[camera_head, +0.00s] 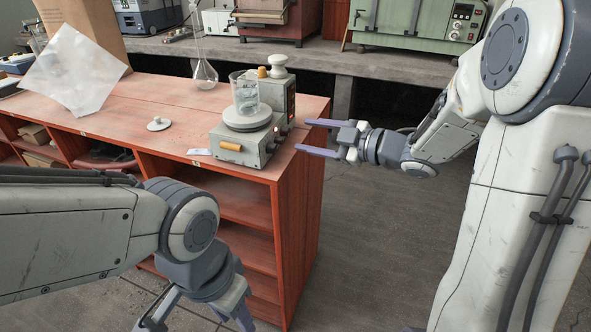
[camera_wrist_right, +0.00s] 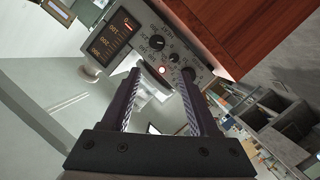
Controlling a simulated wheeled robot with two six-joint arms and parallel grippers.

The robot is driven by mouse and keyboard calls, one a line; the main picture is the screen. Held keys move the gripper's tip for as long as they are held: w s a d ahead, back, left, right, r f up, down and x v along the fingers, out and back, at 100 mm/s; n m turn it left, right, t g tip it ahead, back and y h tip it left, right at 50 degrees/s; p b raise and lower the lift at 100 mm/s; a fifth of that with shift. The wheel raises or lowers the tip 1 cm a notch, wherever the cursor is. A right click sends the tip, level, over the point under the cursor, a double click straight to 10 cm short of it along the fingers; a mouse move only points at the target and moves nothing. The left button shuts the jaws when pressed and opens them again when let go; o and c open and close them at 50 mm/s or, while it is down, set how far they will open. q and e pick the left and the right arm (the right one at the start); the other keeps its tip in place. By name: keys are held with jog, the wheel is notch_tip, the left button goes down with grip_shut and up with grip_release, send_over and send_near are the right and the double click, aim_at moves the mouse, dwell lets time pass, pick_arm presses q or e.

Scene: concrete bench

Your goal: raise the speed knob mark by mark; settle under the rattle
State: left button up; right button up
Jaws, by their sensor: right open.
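The stirrer (camera_head: 252,151), a grey hotplate unit with a round top plate, stands at the right end of the orange bench. A glass beaker (camera_head: 245,95) with clear contents sits on its plate. My left gripper (camera_head: 198,320) has spread fingers, low in front of the bench, partly cut off.
The bench (camera_head: 160,95) also holds a flask (camera_head: 205,76), a small white lid (camera_head: 158,124), a white card (camera_head: 199,152) and a leaning pale sheet (camera_head: 75,70). Open shelves lie below. A back counter (camera_head: 390,66) carries other machines. Floor is clear right of the bench.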

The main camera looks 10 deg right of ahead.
jog(key=s+a+r+m+h+p, duration=0.2)
jog(key=a+r+m+h+p, duration=0.2)
jog(key=r+m+h+p, duration=0.35)
jog(key=s+a+r+m+g+h+p, duration=0.1)
jog(key=s+g+p, duration=0.4)
jog(key=s, duration=0.7)
jog(key=s+a+r+m+g+h+p, duration=0.1)
jog(key=s+a+g+p, duration=0.2)
jog(key=s, duration=1)
jog(key=g+p, duration=0.2)
jog(key=p, duration=0.2)
jog(key=shift+s+r+h, duration=0.25)
jog(key=shift+h, duration=0.1)
jog(key=shift+a, duration=0.1)
jog(key=shift+s+g, duration=0.6)
jog(key=shift+s, duration=0.8)
dwell(0.3)
